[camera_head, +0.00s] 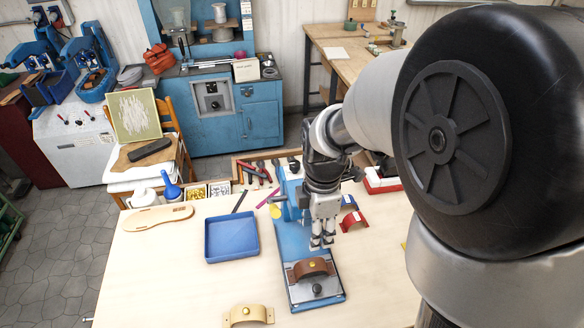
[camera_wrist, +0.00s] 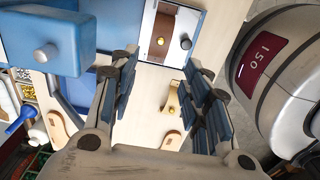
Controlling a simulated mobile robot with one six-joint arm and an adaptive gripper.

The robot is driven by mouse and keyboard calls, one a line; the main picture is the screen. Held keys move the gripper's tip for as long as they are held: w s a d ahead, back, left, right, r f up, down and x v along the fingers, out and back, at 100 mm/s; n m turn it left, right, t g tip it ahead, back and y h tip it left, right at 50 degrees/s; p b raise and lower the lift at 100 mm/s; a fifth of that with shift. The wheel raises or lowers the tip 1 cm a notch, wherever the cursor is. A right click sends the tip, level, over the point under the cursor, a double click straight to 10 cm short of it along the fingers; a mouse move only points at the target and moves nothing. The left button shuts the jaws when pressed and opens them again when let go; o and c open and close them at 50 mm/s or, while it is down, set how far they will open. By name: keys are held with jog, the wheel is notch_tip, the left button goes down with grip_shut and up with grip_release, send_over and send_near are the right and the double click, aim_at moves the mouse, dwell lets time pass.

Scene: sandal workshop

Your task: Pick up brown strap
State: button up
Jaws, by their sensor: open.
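The brown strap (camera_head: 311,267) is an arched band with a round gold stud. It sits on the metal plate of the blue press base (camera_head: 336,297), behind a black knob (camera_head: 317,289). In the wrist view the brown strap (camera_wrist: 158,49) shows near the top, with the knob to its right. My gripper (camera_head: 322,242) points down over the blue base, just behind the strap in the head view. In the wrist view my gripper (camera_wrist: 160,70) has its fingers wide apart, with nothing between them.
A tan strap (camera_head: 250,315) lies at the table's front. Red (camera_head: 354,221) and blue (camera_head: 348,203) straps lie right of my gripper. A blue tray (camera_head: 231,238) and a sandal sole (camera_head: 157,217) are to the left. The table left of the press base is mostly clear.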

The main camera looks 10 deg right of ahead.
jog(key=b, duration=0.3)
send_over(312, 264)
notch_tip(312, 264, down, 10)
jog(key=shift+s+f, duration=0.1)
jog(key=shift+f, duration=0.15)
notch_tip(312, 264, down, 6)
jog(key=shift+f+b, duration=0.25)
jog(key=shift+b, duration=0.4)
jog(key=shift+c, duration=0.3)
jog(key=c, duration=0.6)
